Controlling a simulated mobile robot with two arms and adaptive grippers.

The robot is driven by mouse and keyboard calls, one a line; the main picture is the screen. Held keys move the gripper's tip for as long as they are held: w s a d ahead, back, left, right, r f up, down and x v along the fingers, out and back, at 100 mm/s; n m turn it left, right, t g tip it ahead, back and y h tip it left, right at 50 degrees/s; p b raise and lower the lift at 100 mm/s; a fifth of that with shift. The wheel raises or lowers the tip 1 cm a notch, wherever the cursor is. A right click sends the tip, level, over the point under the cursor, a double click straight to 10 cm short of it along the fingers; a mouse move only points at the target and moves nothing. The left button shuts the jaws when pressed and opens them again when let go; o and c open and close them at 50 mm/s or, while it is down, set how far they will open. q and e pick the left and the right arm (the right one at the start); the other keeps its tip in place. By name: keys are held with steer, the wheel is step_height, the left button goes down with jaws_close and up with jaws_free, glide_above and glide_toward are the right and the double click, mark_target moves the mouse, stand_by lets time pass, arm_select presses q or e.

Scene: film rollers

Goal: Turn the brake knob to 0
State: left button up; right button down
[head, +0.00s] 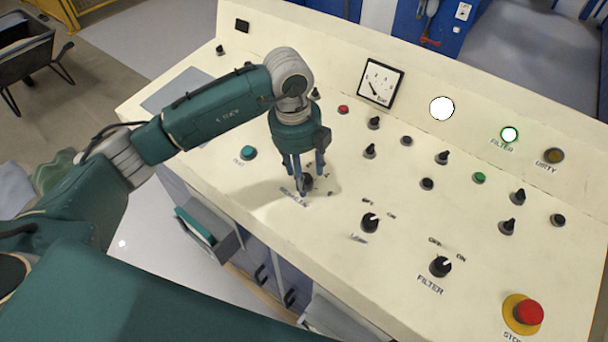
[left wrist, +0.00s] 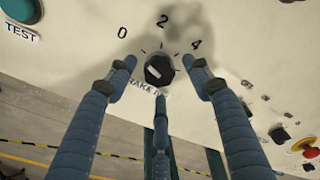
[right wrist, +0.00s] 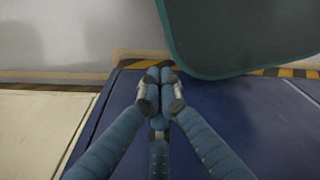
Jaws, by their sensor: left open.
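The brake knob (left wrist: 158,70) is small, round and black, with a pale mark on its face. It sits on the cream panel below a printed scale of 0, 2 and 4. Which number the mark points to is hard to tell. Its label is partly hidden by a finger. My left gripper (head: 304,178) is open above the knob, pointing down at the panel. In the left wrist view its fingers (left wrist: 160,80) stand around the knob, with visible gaps on both sides. My right gripper (right wrist: 160,88) has its fingertips together, with nothing visible between them, away from the panel.
A teal TEST button (head: 249,153) is left of the knob. The black lamp knob (head: 370,222) and filter knob (head: 440,266) are to the right. A red stop button (head: 528,313) is at the lower right. A pressure gauge (head: 380,83) and several small knobs stand farther back.

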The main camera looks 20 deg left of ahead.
arm_select(q)
step_height(320, 180, up, 11)
steer(key=shift+s+a+f, duration=0.15)
steer(key=shift+s+a, duration=0.1)
steer(key=shift+a, duration=0.15)
stand_by(0.4)
